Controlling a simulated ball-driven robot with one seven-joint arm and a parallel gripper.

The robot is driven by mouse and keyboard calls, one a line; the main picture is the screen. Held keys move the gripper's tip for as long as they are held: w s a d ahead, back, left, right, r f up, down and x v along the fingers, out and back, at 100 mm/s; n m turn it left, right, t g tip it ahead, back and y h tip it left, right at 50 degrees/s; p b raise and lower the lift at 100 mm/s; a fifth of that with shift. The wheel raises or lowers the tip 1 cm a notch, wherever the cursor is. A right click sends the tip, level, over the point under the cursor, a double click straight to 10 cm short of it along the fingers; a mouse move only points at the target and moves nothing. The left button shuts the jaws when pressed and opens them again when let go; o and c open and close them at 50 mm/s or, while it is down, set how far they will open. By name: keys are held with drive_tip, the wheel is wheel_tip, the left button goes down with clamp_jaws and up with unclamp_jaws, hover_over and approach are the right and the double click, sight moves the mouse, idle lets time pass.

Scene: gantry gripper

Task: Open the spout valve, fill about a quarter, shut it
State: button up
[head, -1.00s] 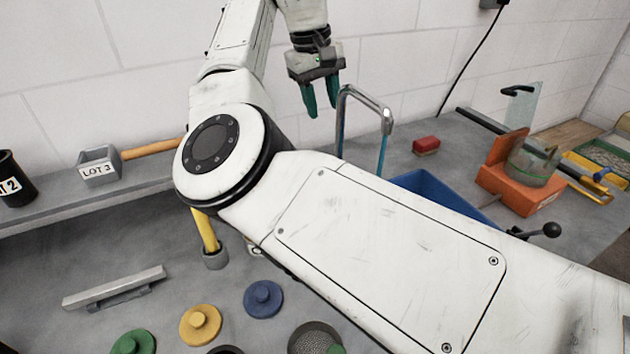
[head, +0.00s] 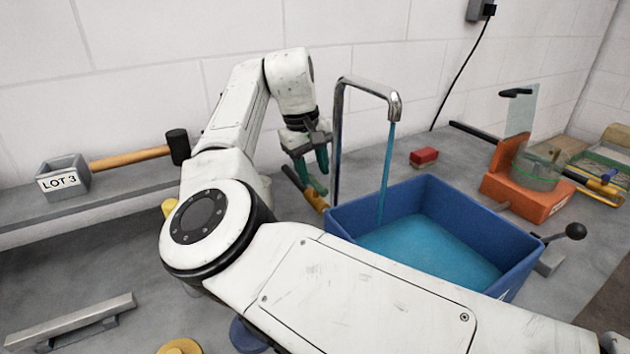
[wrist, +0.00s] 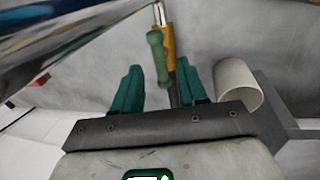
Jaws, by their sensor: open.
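The chrome spout (head: 340,130) arches over the blue basin (head: 375,219). A blue stream (head: 386,170) runs from its tip into the basin, where blue liquid (head: 430,250) covers the floor below the rim; my arm hides the near part. My gripper (head: 316,172) is open, left of the spout and above the basin's back left corner. Beside it is a yellow fitting with a dark rod (head: 305,188). In the wrist view, a green handle (wrist: 158,58) on a yellow body (wrist: 169,45) shows between the open fingers (wrist: 160,88); I cannot tell whether they touch it.
A red block (head: 424,157) lies behind the basin. An orange stand (head: 520,190) with a clear vessel is to the right. A black-knobbed lever (head: 575,231) stands by the basin's right side. The LOT 3 box (head: 62,180) and a mallet (head: 135,157) are on the left shelf.

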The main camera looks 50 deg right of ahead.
sight(316, 183)
drive_tip(key=shift+s+d+f, duration=0.1)
drive_tip(key=shift+d+f, duration=0.05)
drive_tip(key=shift+f, duration=0.7)
drive_tip(key=shift+d+f, duration=0.15)
drive_tip(key=shift+f, duration=0.7)
drive_tip(key=shift+c, duration=0.4)
clamp_jaws()
